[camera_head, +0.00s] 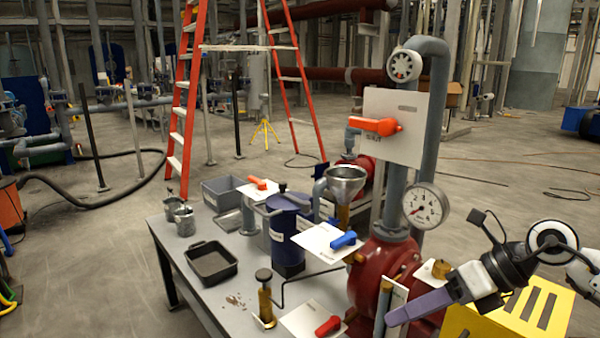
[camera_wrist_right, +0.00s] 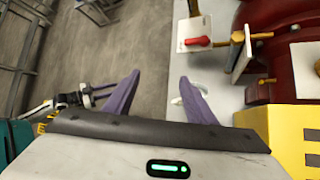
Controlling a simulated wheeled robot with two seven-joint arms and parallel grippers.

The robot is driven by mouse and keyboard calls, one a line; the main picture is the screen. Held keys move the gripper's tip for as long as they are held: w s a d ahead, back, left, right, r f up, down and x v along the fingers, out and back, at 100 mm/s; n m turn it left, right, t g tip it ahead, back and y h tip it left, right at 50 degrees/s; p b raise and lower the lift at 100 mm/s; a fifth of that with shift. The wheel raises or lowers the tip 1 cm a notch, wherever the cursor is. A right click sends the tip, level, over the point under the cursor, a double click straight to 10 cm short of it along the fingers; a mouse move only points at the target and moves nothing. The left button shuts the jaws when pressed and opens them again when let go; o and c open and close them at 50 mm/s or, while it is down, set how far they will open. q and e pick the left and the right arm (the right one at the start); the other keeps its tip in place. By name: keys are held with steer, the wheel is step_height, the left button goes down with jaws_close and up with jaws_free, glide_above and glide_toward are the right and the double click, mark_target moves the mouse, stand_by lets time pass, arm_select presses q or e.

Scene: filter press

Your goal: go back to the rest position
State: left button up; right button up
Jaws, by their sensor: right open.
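My right gripper (camera_head: 392,317) comes in from the right in the head view, with a purple finger pointing left beside the red pump body (camera_head: 385,262) and in front of the yellow slotted box (camera_head: 520,312). In the right wrist view the right gripper (camera_wrist_right: 158,77) shows two purple fingers spread apart, with bare floor and the table edge between and beyond them. Nothing is held between them. My left gripper does not show in the head view.
The grey table (camera_head: 195,298) bears a black tray (camera_head: 212,262), a blue cylinder (camera_head: 286,235), a steel funnel (camera_head: 345,182) and valves with red, blue and orange handles. A pressure gauge (camera_head: 425,205) stands above the pump. An orange ladder (camera_head: 187,100) stands behind.

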steer(key=s+a+r+m+t+y+p, duration=0.1)
steer(key=s+a+m+t+y+p, duration=0.15)
steer(key=a+m+t+y, duration=0.85)
steer(key=s+d+f+m+h+p, duration=0.1)
steer(key=s+d+f+m+h, duration=0.15)
steer(key=f+m+h, duration=0.7)
steer(key=s+d+f+m+h, duration=0.25)
steer(key=f+m+h, duration=0.35)
steer(key=m, duration=0.6)
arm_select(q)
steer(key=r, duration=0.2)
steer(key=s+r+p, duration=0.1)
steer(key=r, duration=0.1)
arm_select(e)
steer(key=s+d+f+m+g+h, duration=0.1)
steer(key=s+d+f+m+g, duration=0.2)
steer(key=s+f, duration=1.1)
steer(key=s+m+g, duration=0.2)
steer(key=m, duration=0.2)
steer(key=shift+f+g+h, duration=0.3)
steer(key=shift+f+h, duration=0.05)
steer(key=shift+f, duration=0.05)
